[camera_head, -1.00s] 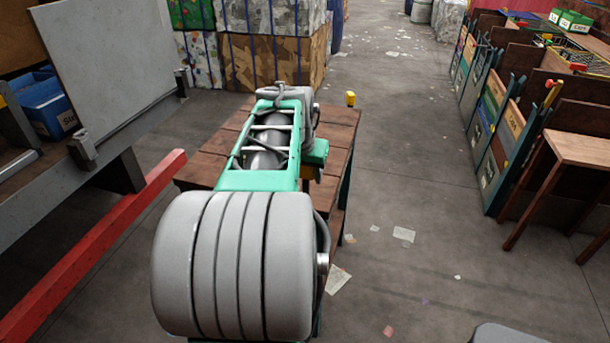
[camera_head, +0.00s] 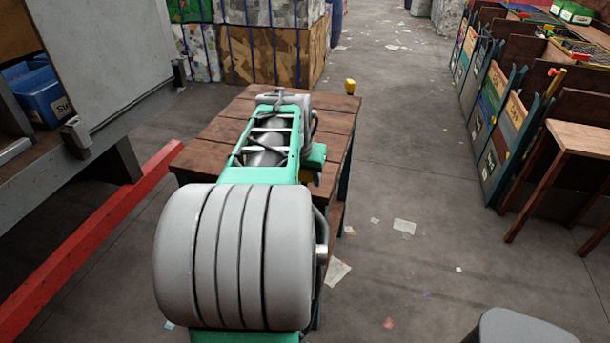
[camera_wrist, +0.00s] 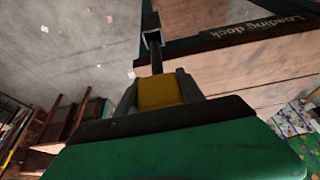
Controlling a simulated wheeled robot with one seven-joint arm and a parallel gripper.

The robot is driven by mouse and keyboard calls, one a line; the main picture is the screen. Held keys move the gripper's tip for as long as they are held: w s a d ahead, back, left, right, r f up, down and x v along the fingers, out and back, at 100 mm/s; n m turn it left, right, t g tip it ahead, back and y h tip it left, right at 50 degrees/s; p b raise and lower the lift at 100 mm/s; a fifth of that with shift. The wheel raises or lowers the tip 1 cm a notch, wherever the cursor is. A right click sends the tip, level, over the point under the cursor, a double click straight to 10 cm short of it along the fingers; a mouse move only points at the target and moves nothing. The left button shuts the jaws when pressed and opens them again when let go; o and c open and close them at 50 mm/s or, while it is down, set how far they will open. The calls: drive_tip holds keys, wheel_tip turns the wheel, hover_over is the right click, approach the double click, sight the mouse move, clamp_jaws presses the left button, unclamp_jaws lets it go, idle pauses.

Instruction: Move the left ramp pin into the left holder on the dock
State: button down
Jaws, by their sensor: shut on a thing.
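My gripper (camera_wrist: 158,92) is shut on the yellow block-like head of a ramp pin (camera_wrist: 160,90) in the wrist view. The pin's dark shaft runs from the head up the picture to a small grey bracket (camera_wrist: 152,38) on the dark frame of the dock. The shaft overlaps the bracket; I cannot tell whether it is inside it. The dock (camera_wrist: 232,90) has wooden boards and a "Loading dock" label. In the head view, the wooden dock top (camera_head: 215,130) lies under my arm, which hides most of my gripper. Another yellow-headed piece (camera_head: 350,86) stands at its far right corner.
A red rail (camera_head: 95,240) and a grey panel (camera_head: 100,55) are at the left. Strapped bales (camera_head: 265,50) stand behind the dock. Sorting bins (camera_head: 505,115) and a wooden table (camera_head: 580,140) are at the right. The floor between is open, with scattered paper.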

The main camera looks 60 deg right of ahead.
drive_tip(key=shift+a, duration=0.25)
idle(0.6)
drive_tip(key=shift+f+b, duration=3.4)
drive_tip(key=shift+f, duration=0.8)
drive_tip(key=c, duration=0.6)
unclamp_jaws()
drive_tip(key=shift+c, duration=0.2)
drive_tip(key=v, duration=0.7)
drive_tip(key=shift+r, duration=0.4)
drive_tip(key=shift+a, duration=0.15)
